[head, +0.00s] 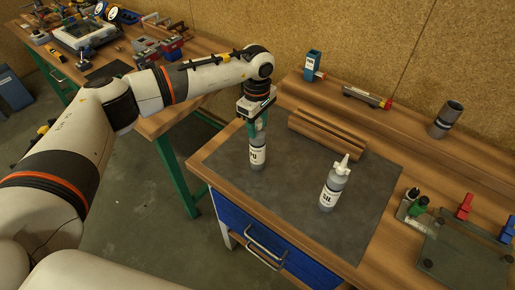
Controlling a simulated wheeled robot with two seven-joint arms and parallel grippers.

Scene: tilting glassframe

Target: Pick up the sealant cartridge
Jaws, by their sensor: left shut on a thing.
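A grey sealant cartridge (257,154) with a white label stands upright at the left edge of the dark mat. The label seems to read "PU". My left gripper (258,128) points down from above and is shut on the top of this cartridge, hiding its upper end. I cannot tell whether its base touches the mat. A second cartridge (333,187), with a white nozzle and a label that seems to read "SIL", stands on the mat to the right, apart from the gripper. My right gripper is not in view.
The dark mat (300,215) lies on a wooden bench with blue drawers (250,222). Wooden strips (325,135) lie behind the cartridges. A clamp fixture with red and green handles (465,207) is at the right. The mat's front part is clear.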

